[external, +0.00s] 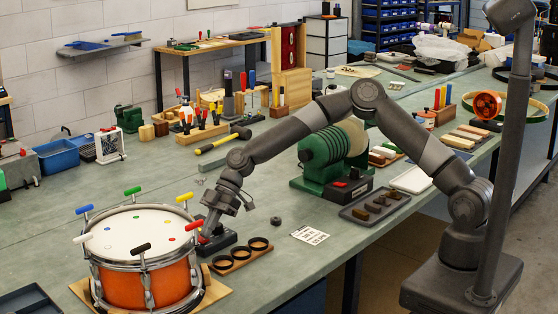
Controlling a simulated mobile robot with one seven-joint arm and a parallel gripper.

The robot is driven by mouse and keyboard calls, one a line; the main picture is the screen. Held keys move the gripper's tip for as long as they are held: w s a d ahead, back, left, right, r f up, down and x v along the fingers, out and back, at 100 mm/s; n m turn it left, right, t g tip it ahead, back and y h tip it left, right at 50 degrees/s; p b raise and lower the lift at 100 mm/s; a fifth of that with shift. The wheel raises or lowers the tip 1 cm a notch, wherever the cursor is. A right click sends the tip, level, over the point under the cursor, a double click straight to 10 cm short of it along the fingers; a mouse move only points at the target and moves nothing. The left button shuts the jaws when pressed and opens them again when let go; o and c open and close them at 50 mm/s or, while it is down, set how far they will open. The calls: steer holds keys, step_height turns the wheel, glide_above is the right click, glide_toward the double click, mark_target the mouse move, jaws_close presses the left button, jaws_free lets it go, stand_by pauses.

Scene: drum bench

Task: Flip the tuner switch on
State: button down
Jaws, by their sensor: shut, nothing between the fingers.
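My gripper (206,232) points down, just right of the drum (147,284). It is shut, and nothing shows between its fingers. Its tips are at a small dark box (225,240) on the bench, which looks like the tuner. A small red part (202,240) shows beside the fingertips, probably the switch. The gripper hides part of it, so I cannot tell its position or whether the tips touch it. The drum is orange with a white head and coloured T-handled keys around its rim.
A wooden strip with black rings (243,257) lies right of the drum. A printed card (310,235) lies farther right.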

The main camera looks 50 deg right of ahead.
steer(key=shift+s+f, duration=0.15)
steer(key=shift+f, duration=0.15)
steer(key=shift+w+r, duration=0.25)
steer(key=shift+w, duration=0.55)
steer(key=shift+r, duration=0.1)
steer(key=shift+r, duration=0.3)
steer(key=r, duration=0.3)
steer(key=shift+s, duration=0.2)
steer(key=s+v, duration=0.1)
steer(key=v, duration=0.9)
steer(key=shift+s, duration=0.4)
steer(key=shift+r, duration=0.1)
